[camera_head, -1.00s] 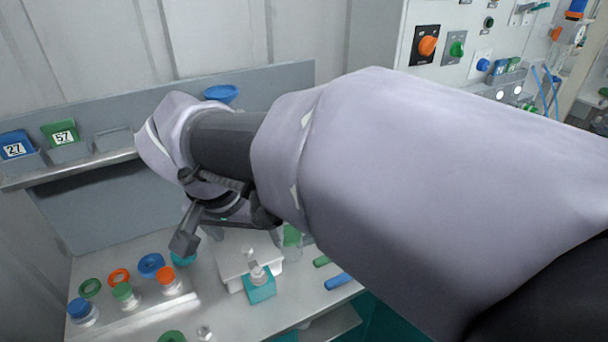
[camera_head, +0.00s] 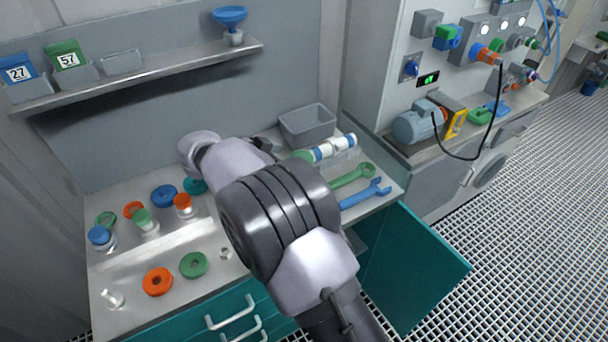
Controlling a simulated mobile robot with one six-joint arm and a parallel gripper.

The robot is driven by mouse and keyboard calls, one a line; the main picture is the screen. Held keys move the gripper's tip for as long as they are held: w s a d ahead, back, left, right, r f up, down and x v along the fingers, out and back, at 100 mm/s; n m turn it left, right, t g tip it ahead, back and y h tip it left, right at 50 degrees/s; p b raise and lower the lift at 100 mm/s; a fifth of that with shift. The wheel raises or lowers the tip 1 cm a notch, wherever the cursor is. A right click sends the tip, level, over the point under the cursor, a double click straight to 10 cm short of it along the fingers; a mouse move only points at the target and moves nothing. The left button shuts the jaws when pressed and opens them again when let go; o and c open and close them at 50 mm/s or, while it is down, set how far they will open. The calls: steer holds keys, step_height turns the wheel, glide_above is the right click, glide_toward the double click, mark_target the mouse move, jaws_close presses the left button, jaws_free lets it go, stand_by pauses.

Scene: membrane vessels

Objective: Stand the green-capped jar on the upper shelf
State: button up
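The green-capped jar (camera_head: 144,222) stands upright on the workbench at the left. A blue-capped jar (camera_head: 100,238) stands to its left and an orange-capped jar (camera_head: 183,206) to its right. The upper shelf (camera_head: 150,73) runs along the back wall above them. It carries a bin with a blue card 27 (camera_head: 18,73), a bin with a green card 57 (camera_head: 67,60), an empty grey bin (camera_head: 121,61) and a blue funnel (camera_head: 230,17) at its right end. My arm crosses the bench's middle; my gripper's fingers are hidden.
Loose rings lie around the jars, including a blue one (camera_head: 164,195), an orange one (camera_head: 158,281) and a green one (camera_head: 194,264). A grey bin (camera_head: 307,126), a green wrench (camera_head: 352,176) and a blue wrench (camera_head: 365,193) are at the right. A teal cabinet door (camera_head: 415,262) hangs open.

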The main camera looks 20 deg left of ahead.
steer(key=b+x, duration=0.2)
steer(key=x, duration=0.4)
steer(key=shift+f, duration=0.1)
steer(key=shift+r, duration=0.25)
steer(key=c, duration=1.6)
